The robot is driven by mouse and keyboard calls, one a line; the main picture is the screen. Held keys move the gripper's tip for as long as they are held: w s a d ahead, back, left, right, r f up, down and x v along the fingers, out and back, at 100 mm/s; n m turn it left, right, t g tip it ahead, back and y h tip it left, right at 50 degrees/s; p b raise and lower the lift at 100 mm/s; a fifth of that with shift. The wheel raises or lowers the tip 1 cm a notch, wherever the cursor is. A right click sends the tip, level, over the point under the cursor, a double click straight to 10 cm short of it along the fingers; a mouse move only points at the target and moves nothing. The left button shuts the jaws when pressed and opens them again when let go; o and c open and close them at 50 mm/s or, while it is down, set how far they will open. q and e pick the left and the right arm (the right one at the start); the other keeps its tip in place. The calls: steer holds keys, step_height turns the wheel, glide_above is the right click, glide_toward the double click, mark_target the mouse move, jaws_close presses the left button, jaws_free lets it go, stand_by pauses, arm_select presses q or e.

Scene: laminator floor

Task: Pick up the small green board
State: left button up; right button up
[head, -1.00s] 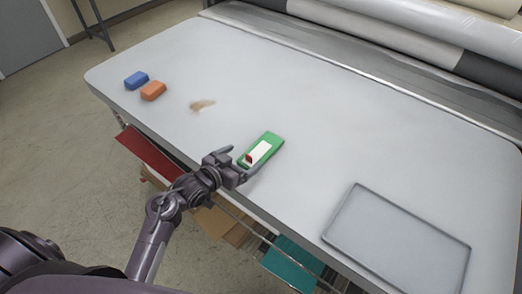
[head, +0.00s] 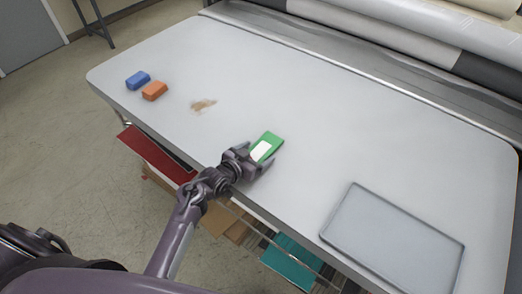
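The small green board (head: 274,141) lies on the white table, with a white patch (head: 261,151) on its top. My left gripper (head: 255,161) is at the board's near end, its fingers apart on either side of that end. The gripper covers the near part of the board, so I cannot see whether the fingers touch it. My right gripper is not in view.
A blue block (head: 137,80) and an orange block (head: 155,91) sit at the table's left end. A brown smudge (head: 203,105) marks the table (head: 330,120). A grey tray (head: 393,243) lies at the right. Large rollers (head: 400,40) run along the back.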

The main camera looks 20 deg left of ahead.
arm_select(q)
steer(key=c, duration=0.8)
